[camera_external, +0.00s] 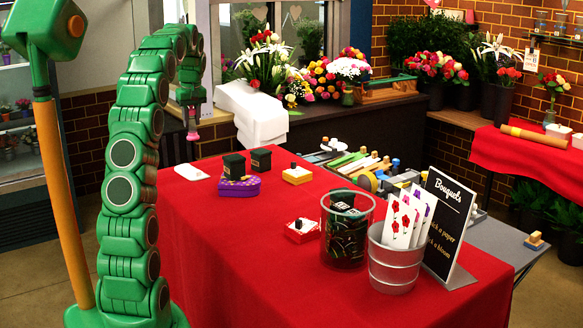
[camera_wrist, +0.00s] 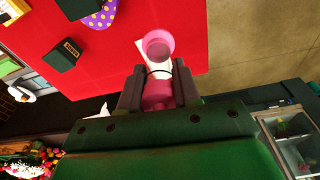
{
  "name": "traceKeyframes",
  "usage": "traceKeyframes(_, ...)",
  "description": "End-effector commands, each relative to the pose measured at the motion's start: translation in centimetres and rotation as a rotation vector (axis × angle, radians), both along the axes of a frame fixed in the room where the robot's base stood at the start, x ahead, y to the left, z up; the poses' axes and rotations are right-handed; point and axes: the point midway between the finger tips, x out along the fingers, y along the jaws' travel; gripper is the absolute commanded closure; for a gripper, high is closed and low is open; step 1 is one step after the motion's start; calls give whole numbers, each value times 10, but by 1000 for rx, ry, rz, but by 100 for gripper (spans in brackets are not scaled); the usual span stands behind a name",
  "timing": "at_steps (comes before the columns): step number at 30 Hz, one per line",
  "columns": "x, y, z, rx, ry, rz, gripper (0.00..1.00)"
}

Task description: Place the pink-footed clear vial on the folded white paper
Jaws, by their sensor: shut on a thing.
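My gripper (camera_external: 190,106) is shut on the clear vial, whose pink foot (camera_external: 193,134) points down in the external view. In the wrist view the vial's round pink foot (camera_wrist: 158,44) shows beyond the two dark fingers of my gripper (camera_wrist: 158,76), with a pinkish body between them. A flat white piece, seemingly the folded white paper (camera_external: 186,172), lies on the red table near its left edge. The vial is in the air above that area. In the wrist view the white paper (camera_wrist: 142,47) shows partly behind the vial's foot, which hides some of it.
Two dark green boxes (camera_external: 234,166) and a purple spotted box (camera_external: 239,187) stand right of the paper. A white stack (camera_external: 252,112) rises behind the table. A glass jar (camera_external: 346,230) and metal bucket (camera_external: 393,264) stand at the front right. The red tabletop (camera_external: 215,235) at front left is clear.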

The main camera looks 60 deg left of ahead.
Motion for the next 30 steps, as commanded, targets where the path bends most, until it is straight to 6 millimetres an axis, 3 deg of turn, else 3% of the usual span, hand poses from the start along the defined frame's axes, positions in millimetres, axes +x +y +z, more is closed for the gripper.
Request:
traceKeyframes(5,-20,24,-1,3,-2,41,100)
traceKeyframes(14,-42,47,-5,3,0,83,100)
traceKeyframes(30,-41,45,-50,0,2,81,100)
